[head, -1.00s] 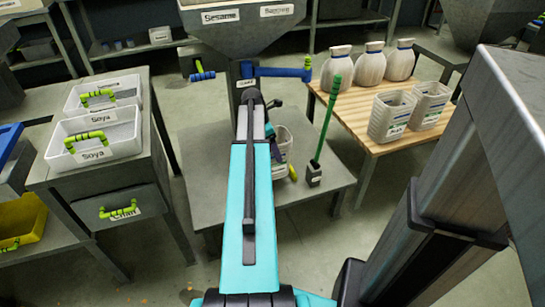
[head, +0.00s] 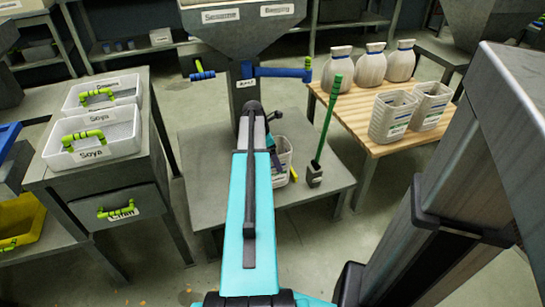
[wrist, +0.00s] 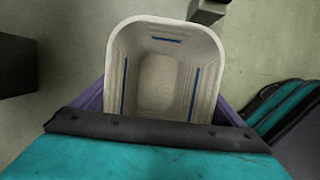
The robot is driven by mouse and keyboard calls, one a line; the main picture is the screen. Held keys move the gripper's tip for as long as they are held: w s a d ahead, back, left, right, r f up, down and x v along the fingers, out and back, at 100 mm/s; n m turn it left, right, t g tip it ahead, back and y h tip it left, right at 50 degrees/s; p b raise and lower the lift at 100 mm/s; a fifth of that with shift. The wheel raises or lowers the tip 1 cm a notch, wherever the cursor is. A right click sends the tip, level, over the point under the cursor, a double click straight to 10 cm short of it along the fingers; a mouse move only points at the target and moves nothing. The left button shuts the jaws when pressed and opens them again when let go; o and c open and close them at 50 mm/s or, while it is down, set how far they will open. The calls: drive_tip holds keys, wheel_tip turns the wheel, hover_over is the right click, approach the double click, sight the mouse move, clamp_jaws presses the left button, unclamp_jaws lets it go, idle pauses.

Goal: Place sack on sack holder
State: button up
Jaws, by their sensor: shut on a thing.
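My gripper (wrist: 162,108) is shut on an open, boxy off-white sack (wrist: 122,70) with blue stripes. Its purple fingers show on both sides of the sack in the wrist view, and its inside looks empty. In the head view the held sack (head: 284,157) shows just right of my arm, over the grey table under the hopper; my arm hides much of it and the gripper. I cannot tell whether it touches the table. I cannot make out a sack holder for certain; the space under the hopper is partly hidden by my arm.
A grey hopper (head: 245,25) with a blue handle stands above the grey table (head: 325,195). A green-handled tool (head: 326,122) stands on that table. Closed sacks (head: 370,68) and open ones (head: 392,115) stand on a wooden table (head: 345,108). Soya bins (head: 92,137) stand at left.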

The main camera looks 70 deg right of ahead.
drive_tip(key=shift+f, duration=0.1)
drive_tip(key=o, duration=1.1)
drive_tip(key=p+v, duration=0.3)
drive_tip(key=v, duration=0.9)
